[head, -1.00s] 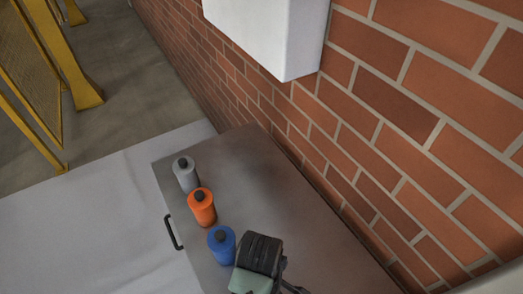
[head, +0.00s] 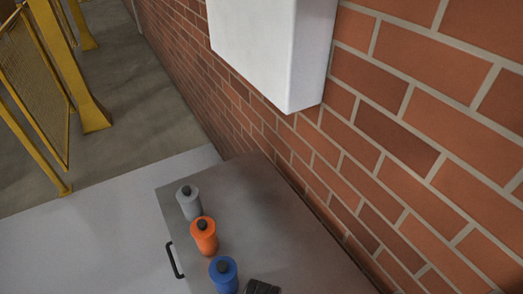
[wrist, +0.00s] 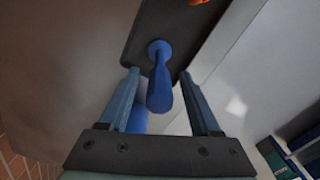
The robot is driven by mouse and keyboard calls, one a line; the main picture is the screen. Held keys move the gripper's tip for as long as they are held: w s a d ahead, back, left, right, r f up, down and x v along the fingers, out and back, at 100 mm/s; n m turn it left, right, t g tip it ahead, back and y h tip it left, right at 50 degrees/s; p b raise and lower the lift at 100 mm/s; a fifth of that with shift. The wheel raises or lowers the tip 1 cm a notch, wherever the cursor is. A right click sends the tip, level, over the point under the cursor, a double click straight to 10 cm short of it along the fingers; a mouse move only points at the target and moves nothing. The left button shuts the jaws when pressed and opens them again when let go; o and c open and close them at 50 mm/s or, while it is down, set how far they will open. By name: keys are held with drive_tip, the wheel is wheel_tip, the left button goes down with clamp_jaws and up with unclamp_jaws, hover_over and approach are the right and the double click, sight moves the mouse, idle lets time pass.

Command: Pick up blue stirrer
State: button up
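In the wrist view, a blue stirrer (wrist: 159,88) with a rounded end and a round collar lies between the two fingers of my gripper (wrist: 159,72). The fingers stand apart, with a visible gap on each side of it, so the gripper is open. In the head view, a blue cylinder with a dark knob (head: 223,276) stands at the bottom edge on the grey top. I cannot tell for sure that it is the same object. In the head view only a dark piece of my arm shows at the bottom edge; the fingers are out of frame there.
An orange cylinder (head: 203,237) and a grey cylinder (head: 188,203) stand in a row beyond the blue one on the grey cabinet top (head: 270,220). A black handle (head: 174,262) is on its left side. A brick wall (head: 400,150) and white box (head: 270,50) are at right.

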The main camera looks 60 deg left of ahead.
clamp_jaws()
